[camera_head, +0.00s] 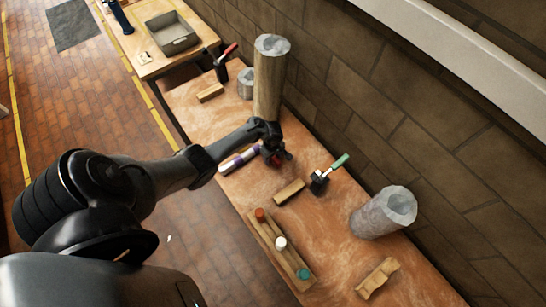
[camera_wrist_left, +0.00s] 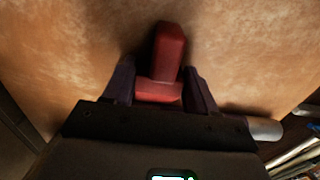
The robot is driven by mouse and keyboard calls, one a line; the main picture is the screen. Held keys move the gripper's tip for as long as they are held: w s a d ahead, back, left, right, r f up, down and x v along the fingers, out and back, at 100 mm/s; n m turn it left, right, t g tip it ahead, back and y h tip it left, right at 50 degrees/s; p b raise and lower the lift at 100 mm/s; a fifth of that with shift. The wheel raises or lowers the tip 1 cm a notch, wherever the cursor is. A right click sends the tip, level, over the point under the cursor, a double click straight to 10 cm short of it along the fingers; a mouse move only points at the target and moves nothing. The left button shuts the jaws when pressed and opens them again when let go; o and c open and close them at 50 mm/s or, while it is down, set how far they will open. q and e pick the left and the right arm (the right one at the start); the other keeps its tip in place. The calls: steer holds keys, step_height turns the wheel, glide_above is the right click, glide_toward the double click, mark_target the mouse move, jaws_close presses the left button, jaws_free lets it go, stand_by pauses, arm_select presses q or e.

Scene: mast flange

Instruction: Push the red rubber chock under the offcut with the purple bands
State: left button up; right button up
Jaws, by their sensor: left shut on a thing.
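My left gripper (camera_head: 276,152) is low over the workbench, shut on the red rubber chock (camera_wrist_left: 167,55). In the left wrist view the chock sits between the two fingertips, its narrower part pointing away from the gripper. In the head view only a little red of the chock (camera_head: 277,159) shows beside the dark fingers. The offcut with the purple bands (camera_head: 239,159) is a pale cylinder lying on the bench, just left of the gripper. Its grey end shows beside the gripper in the left wrist view (camera_wrist_left: 264,129). The chock is apart from its visible end. My right gripper is out of view.
A tall post (camera_head: 268,85) stands right behind the gripper. A wooden block (camera_head: 289,192) and a green-handled tool (camera_head: 329,173) lie to the right. The brick wall bounds the bench.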

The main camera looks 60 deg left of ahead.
arm_select(q)
steer(key=shift+a, duration=0.15)
steer(key=o, duration=1.2)
steer(key=shift+r, duration=0.4)
step_height(320, 180, up, 9)
steer(key=p, duration=0.3)
steer(key=shift+f+p, duration=0.15)
steer(key=shift+p, duration=0.25)
steer(key=shift+r, duration=0.65)
